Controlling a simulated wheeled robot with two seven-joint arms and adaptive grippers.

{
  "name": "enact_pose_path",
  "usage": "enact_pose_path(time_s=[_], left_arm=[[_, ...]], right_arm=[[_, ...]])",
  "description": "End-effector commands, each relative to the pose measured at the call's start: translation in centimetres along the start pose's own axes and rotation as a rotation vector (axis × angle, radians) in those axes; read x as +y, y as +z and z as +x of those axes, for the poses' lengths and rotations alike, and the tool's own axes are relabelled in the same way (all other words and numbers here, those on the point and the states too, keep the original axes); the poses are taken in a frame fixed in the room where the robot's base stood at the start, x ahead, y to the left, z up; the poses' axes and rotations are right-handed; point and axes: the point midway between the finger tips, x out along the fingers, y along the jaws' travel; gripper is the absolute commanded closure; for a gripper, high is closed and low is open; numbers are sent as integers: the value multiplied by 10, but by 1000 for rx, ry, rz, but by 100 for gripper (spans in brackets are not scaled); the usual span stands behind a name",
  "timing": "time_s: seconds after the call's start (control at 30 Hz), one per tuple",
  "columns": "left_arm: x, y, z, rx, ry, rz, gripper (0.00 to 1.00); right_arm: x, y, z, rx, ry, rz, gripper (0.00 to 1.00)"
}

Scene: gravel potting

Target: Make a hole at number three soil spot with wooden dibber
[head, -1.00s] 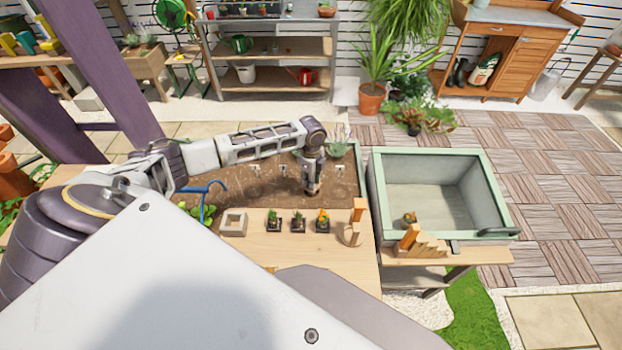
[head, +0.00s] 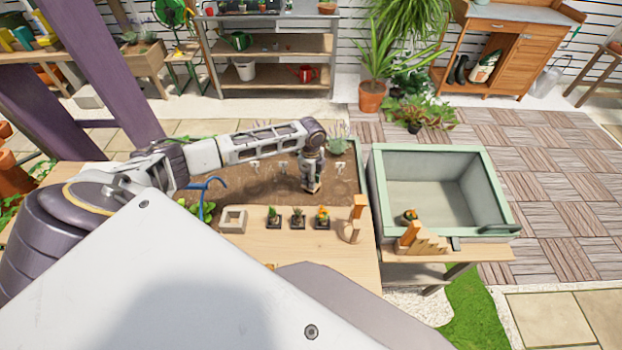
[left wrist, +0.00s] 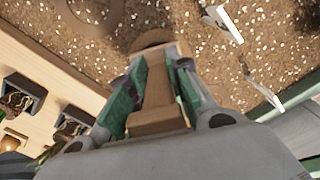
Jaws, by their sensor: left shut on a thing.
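My left gripper (head: 313,186) is over the soil bed, pointing down. In the left wrist view its green-padded fingers (left wrist: 150,98) are shut on the wooden dibber (left wrist: 158,90), whose shaft runs away from the camera towards the soil. The dibber's tip is hidden, so I cannot tell whether it touches the soil. The soil (head: 270,185) is brown with pale gravel bits. White markers (head: 283,167) stand along its back part, and one (head: 340,168) is right of my gripper; their numbers are too small to read. My right gripper is not in view.
Several small potted plants (head: 298,217) and a square pale pot (head: 233,220) stand on the wooden ledge in front of the soil. A wooden stand (head: 354,222) is at the ledge's right. A green-rimmed basin (head: 376,190) stands to the right. A blue tool (head: 206,186) is at the left.

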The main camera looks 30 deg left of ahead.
Motion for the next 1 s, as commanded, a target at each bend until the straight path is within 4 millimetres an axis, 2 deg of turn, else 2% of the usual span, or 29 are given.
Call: enact_pose_path(time_s=[1.0], left_arm=[[1, 0, 20, 0, 3, 0, 100]], right_arm=[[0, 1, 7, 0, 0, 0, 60]])
